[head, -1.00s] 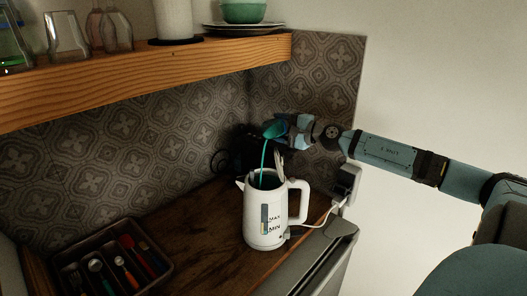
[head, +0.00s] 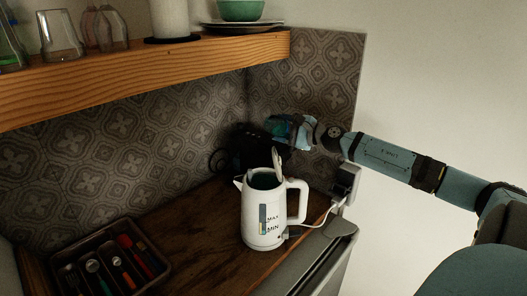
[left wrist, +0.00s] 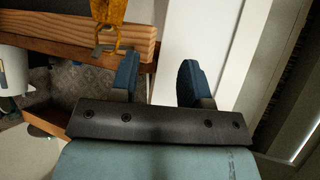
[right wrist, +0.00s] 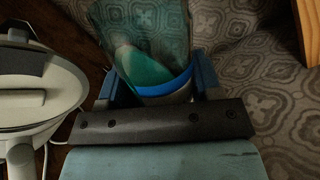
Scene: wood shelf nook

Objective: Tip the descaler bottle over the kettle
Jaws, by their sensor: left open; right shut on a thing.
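My right gripper (head: 298,132) is shut on the translucent teal descaler bottle (head: 276,126) above and behind the kettle. In the right wrist view the bottle (right wrist: 145,35) lies between the fingers, with green liquid inside and a blue band. No stream shows from it now. My left gripper (left wrist: 158,78) is open and empty, away from the kettle.
A wooden shelf (head: 130,75) with glasses, a paper roll and a green bowl overhangs the counter. A cutlery tray (head: 165,268) sits front left. A dark appliance (head: 248,148) stands behind the kettle. A white cord runs to a wall socket (head: 347,180).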

